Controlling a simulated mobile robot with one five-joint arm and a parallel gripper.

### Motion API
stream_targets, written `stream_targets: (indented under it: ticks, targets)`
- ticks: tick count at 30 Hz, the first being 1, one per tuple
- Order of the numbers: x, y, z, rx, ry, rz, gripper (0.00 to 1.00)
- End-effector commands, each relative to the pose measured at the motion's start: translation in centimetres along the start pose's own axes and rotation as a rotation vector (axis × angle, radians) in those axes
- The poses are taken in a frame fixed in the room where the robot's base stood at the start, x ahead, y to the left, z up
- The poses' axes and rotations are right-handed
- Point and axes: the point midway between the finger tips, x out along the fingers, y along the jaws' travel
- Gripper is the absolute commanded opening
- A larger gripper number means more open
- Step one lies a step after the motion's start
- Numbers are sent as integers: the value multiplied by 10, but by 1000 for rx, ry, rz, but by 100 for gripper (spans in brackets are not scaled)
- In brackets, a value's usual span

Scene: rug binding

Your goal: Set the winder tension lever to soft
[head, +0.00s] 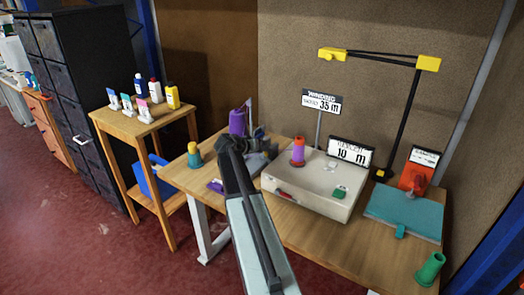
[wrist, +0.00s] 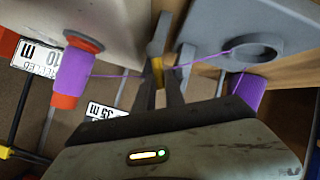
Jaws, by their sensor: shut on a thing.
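My gripper (head: 256,152) reaches over the bench to a dark grey block beside the winder (head: 308,192), a pale box. In the wrist view the fingers (wrist: 160,77) are shut on a small yellow piece (wrist: 157,68), seemingly the tension lever. Most of it is hidden between the fingers, and no soft mark is readable. The grey tension block (wrist: 205,45) with a ring guide lies just right of the fingers. Purple yarn runs through the guide and past the fingers, between a purple cone (head: 237,122) and a red-ended bobbin (head: 298,150) on the winder.
The winder has a red part (head: 285,195) and a green button (head: 339,193). Two counter signs stand behind it, one reading 10 m (head: 351,152). A side table (head: 140,124) with bottles is at left.

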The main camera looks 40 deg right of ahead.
Motion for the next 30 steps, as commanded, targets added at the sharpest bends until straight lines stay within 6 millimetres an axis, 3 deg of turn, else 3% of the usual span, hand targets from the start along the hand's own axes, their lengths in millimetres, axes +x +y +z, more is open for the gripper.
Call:
stream_targets:
  ticks: [12, 13, 15, 25, 30]
  targets:
    - [0, 1, 1, -3, -6, 5, 0]
    - [0, 1, 1, -3, -6, 5, 23]
    - [0, 1, 1, -3, -5, 5, 36]
    - [-3, 0, 0, -4, -2, 3, 36]
    - [-23, 2, -2, -5, -1, 2, 36]
